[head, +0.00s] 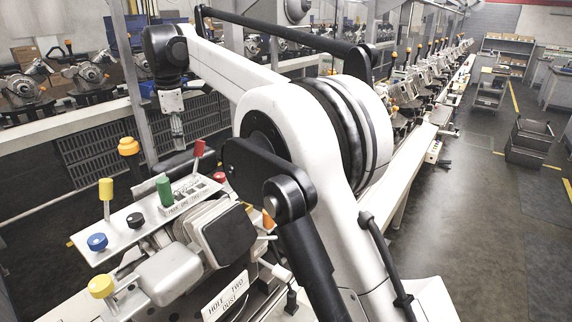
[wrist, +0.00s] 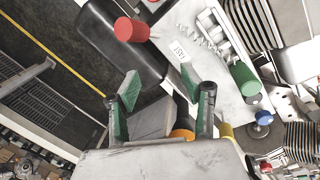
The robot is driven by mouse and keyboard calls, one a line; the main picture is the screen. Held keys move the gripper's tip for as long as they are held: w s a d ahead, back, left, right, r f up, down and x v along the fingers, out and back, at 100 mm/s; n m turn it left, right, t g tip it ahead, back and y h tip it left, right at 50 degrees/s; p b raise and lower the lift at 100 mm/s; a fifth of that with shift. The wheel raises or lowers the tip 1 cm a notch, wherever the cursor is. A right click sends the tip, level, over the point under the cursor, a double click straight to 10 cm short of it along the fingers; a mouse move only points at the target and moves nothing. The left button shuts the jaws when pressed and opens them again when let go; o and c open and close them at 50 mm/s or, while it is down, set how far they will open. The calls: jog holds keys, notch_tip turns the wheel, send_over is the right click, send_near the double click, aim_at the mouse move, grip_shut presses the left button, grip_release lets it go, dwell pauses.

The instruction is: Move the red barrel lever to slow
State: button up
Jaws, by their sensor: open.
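The red barrel lever (head: 198,148) stands on its stem at the far end of the white control panel (head: 118,243), leaning slightly. In the wrist view the red barrel (wrist: 131,30) is beyond my fingertips, towards the top left. My gripper (head: 178,140) points down just left of the lever in the head view. In the wrist view my gripper (wrist: 160,85) is open, with green pads apart and nothing between them. It is not touching the barrel. A small white label (wrist: 181,52) lies near the lever; I cannot read it surely.
A green barrel lever (head: 164,190) and a yellow one (head: 106,189) stand on the same panel, with a blue knob (head: 97,242) and a black knob (head: 135,220). An orange knob (head: 128,146) rises behind. A dark rounded block (wrist: 118,45) lies beside the red lever.

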notch_tip(320, 180, up, 6)
jog(key=s+d+f+m+b, duration=0.2)
jog(key=s+d+m+b, duration=0.1)
jog(key=d, duration=0.6)
jog(key=s+d+f+m+t+b, duration=0.1)
jog(key=s+d+f+m+b, duration=0.2)
jog(key=d, duration=0.7)
jog(key=s+d+f+m+t+b, duration=0.1)
jog(key=s+d+m+b, duration=0.3)
jog(key=d, duration=0.6)
jog(key=shift+s+f+m, duration=0.4)
jog(key=shift+s+f, duration=0.35)
jog(key=shift+s, duration=0.6)
jog(key=s+d+f+m+t, duration=0.1)
jog(key=s+d+f+m, duration=0.4)
jog(key=s+d+f, duration=0.3)
jog(key=s+d+f+m+t, duration=0.2)
jog(key=s+d+f+m, duration=0.4)
jog(key=s, duration=1)
jog(key=d+f, duration=0.3)
jog(key=f, duration=0.2)
jog(key=shift+s+d+f+h, duration=0.15)
jog(key=shift+s+f+h, duration=0.15)
jog(key=shift+s, duration=0.1)
